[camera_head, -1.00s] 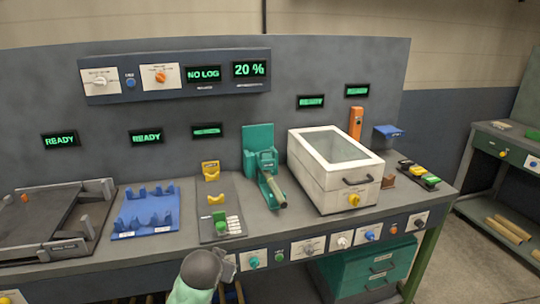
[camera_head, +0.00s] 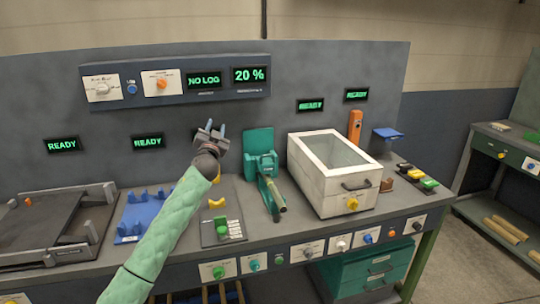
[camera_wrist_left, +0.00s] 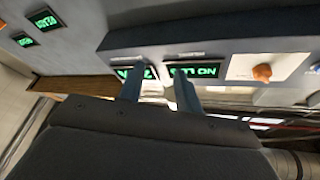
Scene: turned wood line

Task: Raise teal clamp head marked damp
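The teal clamp (camera_head: 260,160) stands on the bench right of centre, with a tall teal back part and a rod-like piece (camera_head: 272,196) sloping down toward the front. I cannot read any "damp" marking on it. My left gripper (camera_head: 211,130) is raised in front of the back panel, left of the clamp and apart from it. Its two fingers point up, spread apart with nothing between them. They also show in the left wrist view (camera_wrist_left: 156,86), in front of the display panel. My right gripper is not in view.
A white glass-lidded box (camera_head: 335,172) stands right of the clamp. A control panel (camera_head: 120,88) hangs above.

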